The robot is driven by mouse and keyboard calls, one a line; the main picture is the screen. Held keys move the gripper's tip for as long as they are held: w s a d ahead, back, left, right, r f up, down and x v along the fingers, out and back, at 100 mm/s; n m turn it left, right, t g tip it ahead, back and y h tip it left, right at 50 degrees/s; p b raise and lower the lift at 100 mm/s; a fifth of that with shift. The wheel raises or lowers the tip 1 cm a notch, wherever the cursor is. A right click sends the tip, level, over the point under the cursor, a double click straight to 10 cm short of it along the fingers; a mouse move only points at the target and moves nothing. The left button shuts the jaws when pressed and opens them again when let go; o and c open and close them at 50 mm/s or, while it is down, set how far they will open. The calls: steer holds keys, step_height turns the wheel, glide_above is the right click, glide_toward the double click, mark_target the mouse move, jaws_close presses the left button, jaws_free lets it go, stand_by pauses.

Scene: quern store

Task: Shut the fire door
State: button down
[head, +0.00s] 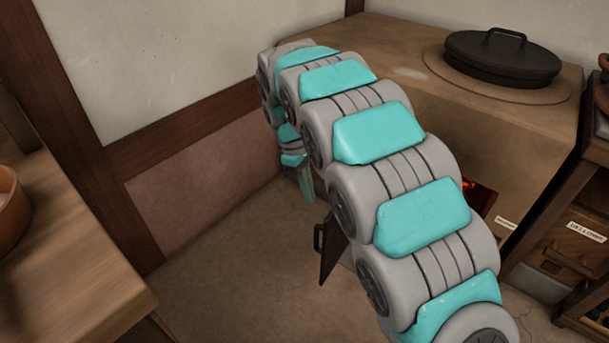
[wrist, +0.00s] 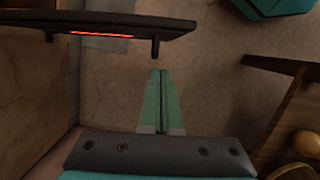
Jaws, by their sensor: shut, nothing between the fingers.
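The fire door (head: 337,250) is a dark panel standing open at the front of the brown clay stove (head: 510,130). Its dark handle (head: 318,238) is at its left edge, and my arm hides much of the door and opening. A red glow (head: 470,186) shows in the firebox beside my arm. In the wrist view the door (wrist: 100,20) crosses the top left as a dark bar with short posts and a red strip. My gripper (head: 307,184) has green fingers pointing down near the door. The fingers (wrist: 161,72) are together and empty, apparently just short of the door's right end.
A black lid (head: 502,57) sits on the stove top. A wooden cabinet with labelled drawers (head: 570,255) stands right. A wooden table (head: 65,250) with a bowl (head: 10,205) is at left. Bare floor (head: 230,260) lies between the table and door.

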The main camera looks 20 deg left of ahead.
steer(key=shift+s+d+f, duration=0.15)
steer(key=shift+d, duration=0.55)
steer(key=shift+s+d+f, duration=0.1)
steer(key=shift+s+d, duration=0.1)
steer(key=shift+d, duration=0.45)
steer(key=shift+s+d+f, duration=0.15)
steer(key=shift+d, duration=0.55)
